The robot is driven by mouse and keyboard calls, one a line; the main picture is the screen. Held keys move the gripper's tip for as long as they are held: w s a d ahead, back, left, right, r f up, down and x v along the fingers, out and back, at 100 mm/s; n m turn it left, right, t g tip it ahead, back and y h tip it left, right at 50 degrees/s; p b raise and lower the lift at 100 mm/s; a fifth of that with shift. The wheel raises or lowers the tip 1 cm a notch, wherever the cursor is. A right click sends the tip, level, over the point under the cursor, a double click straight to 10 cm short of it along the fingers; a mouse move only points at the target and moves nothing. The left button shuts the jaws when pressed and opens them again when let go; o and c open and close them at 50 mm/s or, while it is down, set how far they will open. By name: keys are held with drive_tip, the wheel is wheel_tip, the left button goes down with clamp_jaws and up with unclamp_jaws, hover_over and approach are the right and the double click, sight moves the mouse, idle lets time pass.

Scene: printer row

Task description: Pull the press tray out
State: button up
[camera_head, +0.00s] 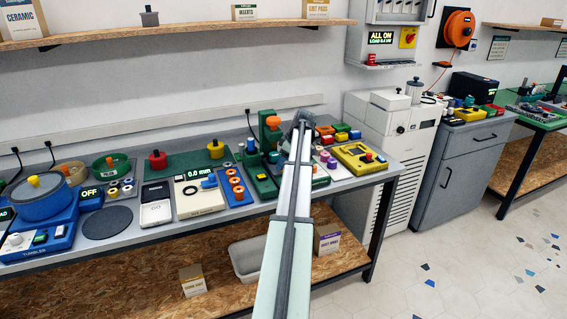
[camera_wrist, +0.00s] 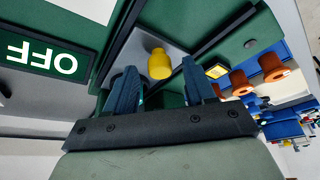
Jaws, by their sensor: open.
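The green press (camera_head: 268,140) with an orange knob on top stands on the bench in the head view, partly behind my arm. In the wrist view a yellow knob (camera_wrist: 159,62) stands out from a grey plate (camera_wrist: 135,42) set in green housing; this looks like the press tray, but I cannot be sure. My gripper (camera_wrist: 158,70) is open, its two dark fingers apart, pointing toward the yellow knob. The knob shows between and just beyond the fingertips, and I cannot tell whether they touch it. In the head view my gripper (camera_head: 301,120) hides part of the press.
A green panel reading OFF (camera_wrist: 40,58) is at the left of the wrist view. Orange knobs (camera_wrist: 272,66) are at its right. In the head view, a yellow device (camera_head: 358,158) and colored blocks (camera_head: 340,132) crowd the bench right of my arm. A blue tumbler (camera_head: 42,205) stands left.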

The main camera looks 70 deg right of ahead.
drive_tip(key=shift+w+f, duration=0.1)
drive_tip(key=shift+f, duration=0.2)
clamp_jaws()
idle(0.5)
